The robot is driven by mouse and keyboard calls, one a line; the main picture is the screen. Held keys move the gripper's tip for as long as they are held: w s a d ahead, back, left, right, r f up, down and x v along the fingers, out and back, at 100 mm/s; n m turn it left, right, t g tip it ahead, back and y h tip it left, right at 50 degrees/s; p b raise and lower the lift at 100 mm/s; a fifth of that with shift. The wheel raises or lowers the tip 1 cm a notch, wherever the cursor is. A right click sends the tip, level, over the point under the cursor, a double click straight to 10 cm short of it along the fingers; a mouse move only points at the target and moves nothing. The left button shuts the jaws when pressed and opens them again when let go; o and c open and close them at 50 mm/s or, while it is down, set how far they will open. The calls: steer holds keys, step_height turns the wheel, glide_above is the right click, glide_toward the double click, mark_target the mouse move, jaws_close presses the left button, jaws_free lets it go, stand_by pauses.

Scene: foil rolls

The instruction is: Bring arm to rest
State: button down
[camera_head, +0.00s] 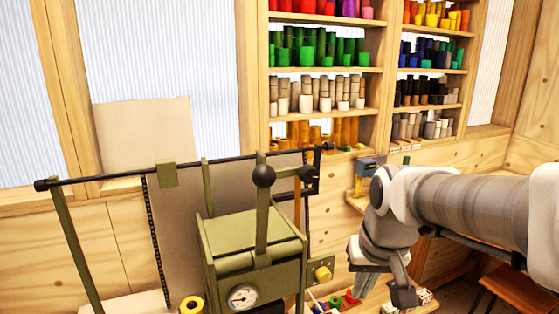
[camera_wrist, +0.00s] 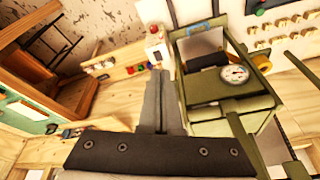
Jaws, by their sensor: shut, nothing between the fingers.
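My gripper (camera_wrist: 158,74) shows in the wrist view with its two dark fingers together and nothing between them. In the head view my gripper (camera_head: 403,294) hangs low at the right, pointing down. It is to the right of an olive-green press machine (camera_head: 255,250), apart from it. The machine also shows at the right of the wrist view (camera_wrist: 225,85), beside the fingers. My arm reaches in from the right edge of the head view, bent down at the wrist.
The machine has a lever with a black knob (camera_head: 263,176) and a round gauge (camera_head: 242,296). Shelves of coloured rolls (camera_head: 320,50) stand behind. A wooden stool (camera_head: 515,292) is at the lower right.

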steer(key=s+r+t, duration=0.1)
steer(key=s+t, duration=0.1)
steer(key=s, duration=0.9)
steer(key=shift+r+n, duration=0.3)
steer(key=shift+r, duration=0.1)
steer(key=shift+s, duration=0.1)
